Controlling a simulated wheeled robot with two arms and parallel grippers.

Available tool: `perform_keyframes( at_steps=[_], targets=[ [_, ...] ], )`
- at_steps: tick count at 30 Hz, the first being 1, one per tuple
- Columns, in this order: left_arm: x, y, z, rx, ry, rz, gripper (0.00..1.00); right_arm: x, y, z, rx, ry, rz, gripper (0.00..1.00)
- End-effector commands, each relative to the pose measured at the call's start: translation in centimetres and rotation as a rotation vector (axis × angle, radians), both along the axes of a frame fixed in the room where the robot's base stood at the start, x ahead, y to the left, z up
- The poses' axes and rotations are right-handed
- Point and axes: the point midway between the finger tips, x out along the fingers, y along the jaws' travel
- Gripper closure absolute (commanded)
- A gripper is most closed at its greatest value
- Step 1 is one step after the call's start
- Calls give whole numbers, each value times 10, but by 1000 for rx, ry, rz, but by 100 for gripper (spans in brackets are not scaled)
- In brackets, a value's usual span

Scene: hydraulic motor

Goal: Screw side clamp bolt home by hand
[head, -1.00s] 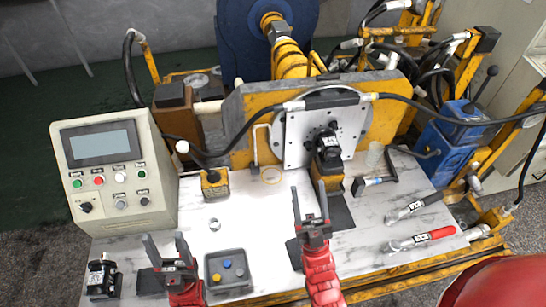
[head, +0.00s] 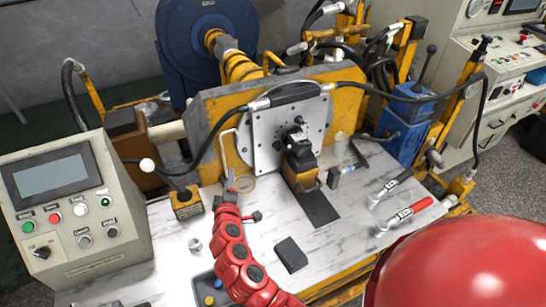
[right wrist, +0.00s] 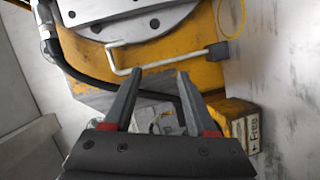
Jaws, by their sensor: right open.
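My right gripper (head: 229,180) is at the left of the upright mounting plate (head: 262,128), close to a bent white rod (head: 220,150). In the right wrist view its fingers (right wrist: 155,78) are apart with nothing held between them. The bent rod (right wrist: 150,66) with a black end lies just beyond the fingertips, by the yellow frame. A black motor (head: 300,152) stands against the plate on a yellow support. I cannot make out which small part is the side clamp bolt. My left gripper is not in view.
A yellow block (head: 186,203) stands just left of the gripper; its label shows in the wrist view (right wrist: 240,125). A silver nut (head: 195,244) and a grey tray (head: 201,278) lie nearer. A control box (head: 70,205) stands left.

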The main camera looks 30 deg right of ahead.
Motion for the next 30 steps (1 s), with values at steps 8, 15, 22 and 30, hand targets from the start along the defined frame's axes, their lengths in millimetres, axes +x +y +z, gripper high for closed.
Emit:
perform_keyframes(
  at_steps=[8, 15, 22, 30],
  targets=[
    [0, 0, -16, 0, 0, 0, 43, -41, -64, 18, -69, 69, -376, 43],
    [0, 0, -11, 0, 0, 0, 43, -38, -84, 17, -73, 82, -423, 43],
    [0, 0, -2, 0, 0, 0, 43, -3, -121, 10, -71, 80, -421, 43],
    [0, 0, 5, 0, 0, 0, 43, 35, -161, -2, -71, 81, -416, 43]
  ],
)
